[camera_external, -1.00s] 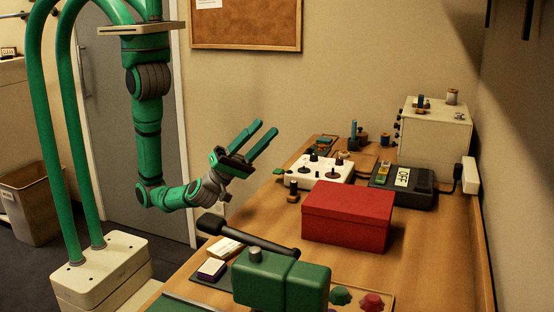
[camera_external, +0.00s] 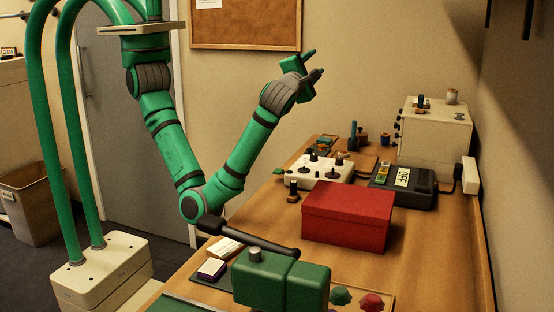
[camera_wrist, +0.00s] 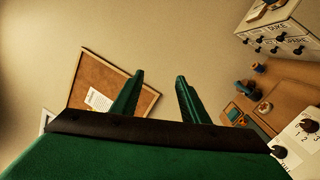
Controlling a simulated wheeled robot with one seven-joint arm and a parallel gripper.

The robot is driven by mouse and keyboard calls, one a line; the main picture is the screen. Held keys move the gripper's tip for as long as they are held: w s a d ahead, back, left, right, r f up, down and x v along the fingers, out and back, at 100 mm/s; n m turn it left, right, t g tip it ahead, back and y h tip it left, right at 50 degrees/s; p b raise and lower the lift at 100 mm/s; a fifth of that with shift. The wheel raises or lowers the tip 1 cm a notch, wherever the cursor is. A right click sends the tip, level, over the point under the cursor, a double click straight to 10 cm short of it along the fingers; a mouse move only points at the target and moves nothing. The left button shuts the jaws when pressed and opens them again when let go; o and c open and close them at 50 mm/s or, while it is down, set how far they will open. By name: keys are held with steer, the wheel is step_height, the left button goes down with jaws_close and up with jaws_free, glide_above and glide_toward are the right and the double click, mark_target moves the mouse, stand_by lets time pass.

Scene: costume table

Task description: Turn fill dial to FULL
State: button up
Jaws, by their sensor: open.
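A white control panel (camera_external: 312,178) with several dark knobs lies on the table, behind the red box. It shows partly at the lower right edge of the wrist view (camera_wrist: 300,135), with small digits and knobs. I cannot tell for sure which knob is the fill dial, and no FULL mark is readable. My gripper (camera_external: 315,63) is raised high in front of the wall, left of and well above the panel. It is open and empty, and its two green fingers (camera_wrist: 160,76) are apart, facing the wall and corkboard.
A red box (camera_external: 347,215) stands in front of the panel. Air around my gripper is clear.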

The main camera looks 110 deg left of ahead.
steer(key=s+a+f+n+g+h, duration=0.25)
steer(key=a+f+h, duration=0.2)
steer(key=a, duration=0.55)
steer(key=m+t+h, duration=0.1)
steer(key=m+h, duration=0.1)
steer(key=h, duration=1.4)
glide_above(314, 155)
step_height(314, 155, down, 16)
steer(key=shift+n, duration=0.35)
step_height(314, 155, down, 11)
steer(key=shift+a+r, duration=0.1)
steer(key=shift+a, duration=0.05)
jaws_close()
